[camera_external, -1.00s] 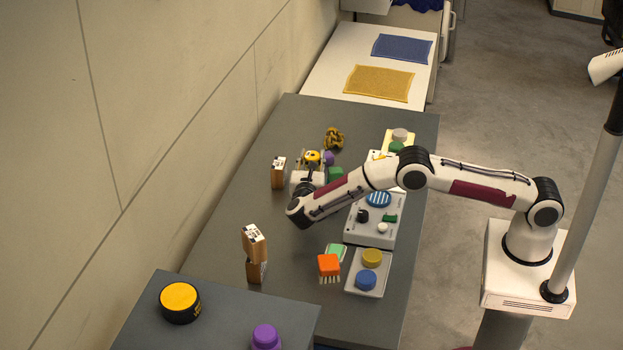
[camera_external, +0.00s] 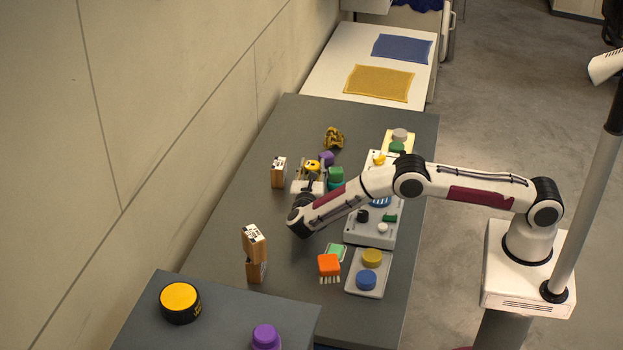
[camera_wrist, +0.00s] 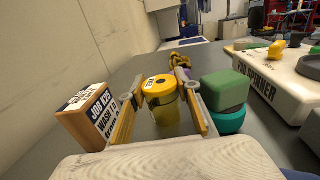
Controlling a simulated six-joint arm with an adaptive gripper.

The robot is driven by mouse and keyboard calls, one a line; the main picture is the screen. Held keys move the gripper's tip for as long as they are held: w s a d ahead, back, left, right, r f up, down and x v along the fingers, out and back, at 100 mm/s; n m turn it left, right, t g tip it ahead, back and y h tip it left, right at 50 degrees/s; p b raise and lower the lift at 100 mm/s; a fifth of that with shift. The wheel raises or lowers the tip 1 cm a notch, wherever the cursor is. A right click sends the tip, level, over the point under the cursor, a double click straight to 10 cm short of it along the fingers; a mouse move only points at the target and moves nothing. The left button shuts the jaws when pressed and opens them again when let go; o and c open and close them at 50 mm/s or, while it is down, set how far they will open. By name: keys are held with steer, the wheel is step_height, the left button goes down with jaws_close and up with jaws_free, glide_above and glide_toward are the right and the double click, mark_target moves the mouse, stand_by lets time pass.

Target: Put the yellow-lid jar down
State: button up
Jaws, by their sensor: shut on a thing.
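The yellow-lid jar (camera_wrist: 160,88) stands upright between the fingers of my gripper (camera_wrist: 160,108) in the wrist view. Its body is a dull yellow, and part of it is hidden by the fingers. My gripper is shut on it. In the external view the jar's yellow lid (camera_external: 312,165) shows at the far end of my gripper (camera_external: 311,178), over the grey table (camera_external: 230,215). I cannot tell whether the jar's base touches the table.
A wooden block with a printed label (camera_wrist: 86,115) stands left of the jar. A green block (camera_wrist: 228,90) on a teal round piece (camera_wrist: 228,120) is close on the right. A purple piece (camera_external: 326,158) and a crumpled dark-yellow thing (camera_external: 334,138) lie behind. A white spinner unit (camera_wrist: 276,75) is further right.

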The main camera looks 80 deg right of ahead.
steer(key=shift+f, duration=0.2)
steer(key=o, duration=0.7)
steer(key=shift+r, duration=0.15)
steer(key=shift+a, duration=0.15)
steer(key=shift+s+a, duration=0.2)
steer(key=shift+a, duration=1)
steer(key=shift+s+a, duration=0.2)
steer(key=shift+a, duration=1)
steer(key=shift+s+a, duration=0.2)
steer(key=shift+a, duration=1)
